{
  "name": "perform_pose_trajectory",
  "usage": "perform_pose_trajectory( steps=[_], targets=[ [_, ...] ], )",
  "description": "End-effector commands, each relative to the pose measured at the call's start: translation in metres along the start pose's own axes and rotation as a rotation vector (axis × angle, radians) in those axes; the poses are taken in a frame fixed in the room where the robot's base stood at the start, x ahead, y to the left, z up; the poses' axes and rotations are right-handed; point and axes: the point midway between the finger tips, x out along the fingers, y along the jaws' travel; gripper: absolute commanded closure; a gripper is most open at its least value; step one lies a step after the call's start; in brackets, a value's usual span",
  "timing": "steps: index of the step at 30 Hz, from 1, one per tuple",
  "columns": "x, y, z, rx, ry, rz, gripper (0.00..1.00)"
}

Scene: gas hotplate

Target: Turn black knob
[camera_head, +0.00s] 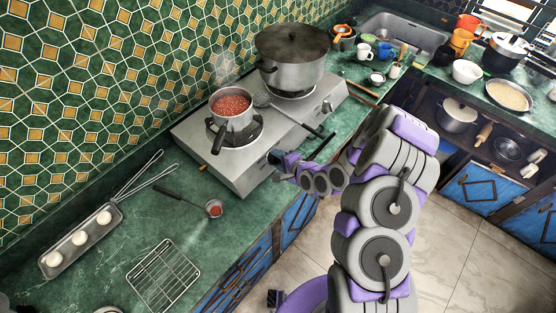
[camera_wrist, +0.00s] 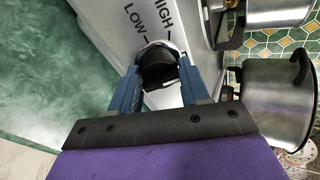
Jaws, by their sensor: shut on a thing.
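The black knob (camera_wrist: 158,68) sits on the hotplate's light front panel beside the printed words LOW and HIGH. In the wrist view my gripper (camera_wrist: 158,78) has its two blue fingers on either side of the knob and is shut on it. In the head view my gripper (camera_head: 276,157) reaches the front of the gas hotplate (camera_head: 190,140) at its near end, and the gripped knob is hidden there. A second knob (camera_head: 327,106) shows farther along the front panel.
A small pot of red beans (camera_head: 231,121) stands on the near burner, its handle toward me. A large lidded pot (camera_head: 291,75) stands on the far burner. A skimmer (camera_head: 290,112) lies between them, its handle over the front edge. A ladle (camera_head: 190,201) and wire rack (camera_head: 163,272) lie left.

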Motion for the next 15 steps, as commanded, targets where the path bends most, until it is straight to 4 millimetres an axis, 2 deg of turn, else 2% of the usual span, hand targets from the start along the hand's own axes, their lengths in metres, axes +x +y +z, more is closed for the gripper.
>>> perform_pose_trajectory(
  steps=[6,7,13,15],
  targets=[
    [-0.0004,0.0042,-0.0011,0.006,0.003,0.009,0.85],
    [-0.0004,0.0043,-0.0011,0.006,0.003,0.009,0.53],
    [-0.0007,0.0029,0.0003,0.002,0.001,0.006,0.34],
    [-0.0006,0.0024,0.0012,0.001,0.001,0.005,0.31]
  ],
)
